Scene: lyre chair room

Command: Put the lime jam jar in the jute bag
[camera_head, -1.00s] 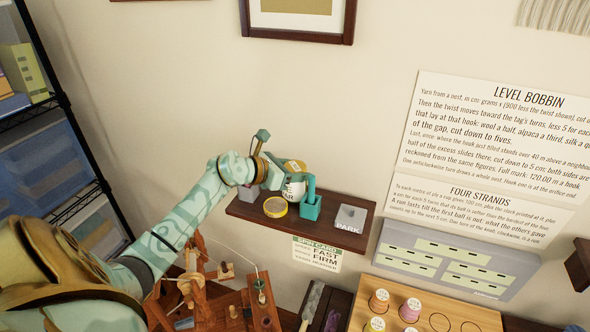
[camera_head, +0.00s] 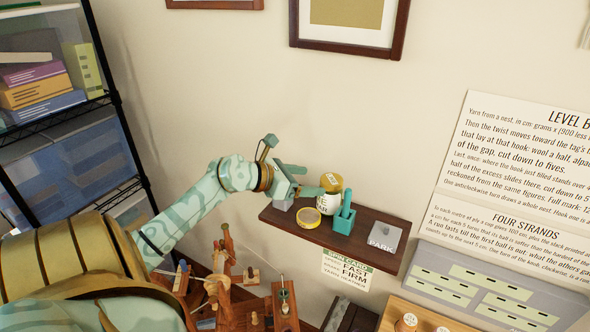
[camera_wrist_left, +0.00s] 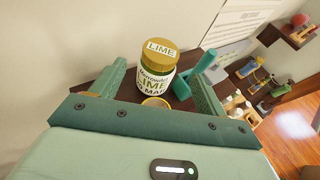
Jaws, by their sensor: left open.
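The lime jam jar (camera_head: 329,204) stands upright on the dark wall shelf (camera_head: 290,224). It has a gold lid, and its white label reads LIME in the left wrist view (camera_wrist_left: 155,80). My left gripper (camera_head: 308,181) is open and just left of the jar in the head view. In the left wrist view its fingers (camera_wrist_left: 157,82) spread to either side of the jar, with the jar beyond the palm between them. I cannot tell whether they touch it. No jute bag shows in these views. My right gripper is not in view.
A round yellow-rimmed item (camera_head: 307,217) lies in front of the jar. A teal holder (camera_head: 344,219) stands close on its right, and a grey PARK block (camera_head: 385,237) is further right. A wooden frame (camera_head: 228,285) stands below; a storage rack (camera_head: 70,165) is at left.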

